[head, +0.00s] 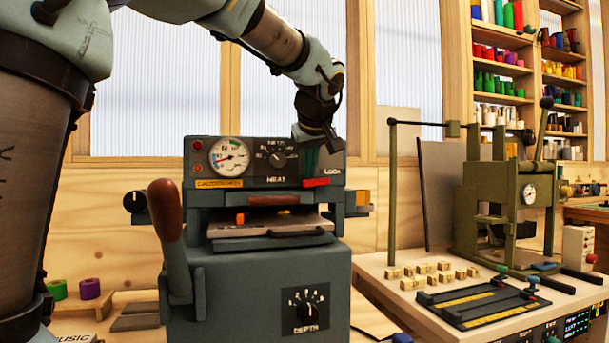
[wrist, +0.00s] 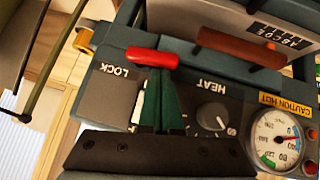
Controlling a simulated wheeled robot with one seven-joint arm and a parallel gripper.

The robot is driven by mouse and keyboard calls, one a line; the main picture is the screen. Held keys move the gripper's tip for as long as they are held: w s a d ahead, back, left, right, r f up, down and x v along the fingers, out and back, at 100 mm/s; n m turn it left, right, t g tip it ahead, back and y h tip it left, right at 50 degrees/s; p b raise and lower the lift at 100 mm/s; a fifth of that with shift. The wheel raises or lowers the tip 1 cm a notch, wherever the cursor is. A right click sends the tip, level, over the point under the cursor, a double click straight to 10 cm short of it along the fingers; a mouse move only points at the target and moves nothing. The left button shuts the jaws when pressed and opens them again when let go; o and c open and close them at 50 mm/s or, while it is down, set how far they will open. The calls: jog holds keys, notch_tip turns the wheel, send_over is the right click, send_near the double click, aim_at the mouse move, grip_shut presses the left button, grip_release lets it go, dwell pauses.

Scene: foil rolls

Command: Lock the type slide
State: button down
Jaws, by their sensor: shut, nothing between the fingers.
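The type slide (wrist: 283,36) shows in the wrist view as a dark plate with pale letters, behind a brown wooden handle (wrist: 240,47) at the front of the hot-stamping machine (head: 260,280). A red lock lever (wrist: 152,58) lies across the panel's lower edge beside the word LOCK; it also shows in the head view (head: 316,182). My gripper (wrist: 160,75) is shut and empty, its green fingers together. The fingertips are right at the red lever and overlap it in the wrist view. I cannot tell whether they touch it. The slide's seating is partly hidden.
A temperature gauge (head: 229,157) and a heat knob (head: 278,157) are on the same panel. A wooden-handled lever (head: 167,215) stands at the machine's left. A green press (head: 500,200) and a bench with small wooden blocks (head: 440,273) are to the right.

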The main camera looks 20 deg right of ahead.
jog(key=f+h+b, duration=0.1)
jog(key=b, duration=0.2)
jog(key=a+f+n+h+b, duration=0.1)
jog(key=h+b, duration=0.1)
jog(key=b, duration=0.2)
jog(key=shift+w+f+n, duration=0.1)
jog(key=shift+f+n, duration=0.05)
jog(key=shift+n, duration=0.15)
jog(key=shift+a+b, duration=0.1)
jog(key=shift+b, duration=0.3)
jog(key=shift+r+p, duration=0.7)
jog(key=shift+r, duration=0.15)
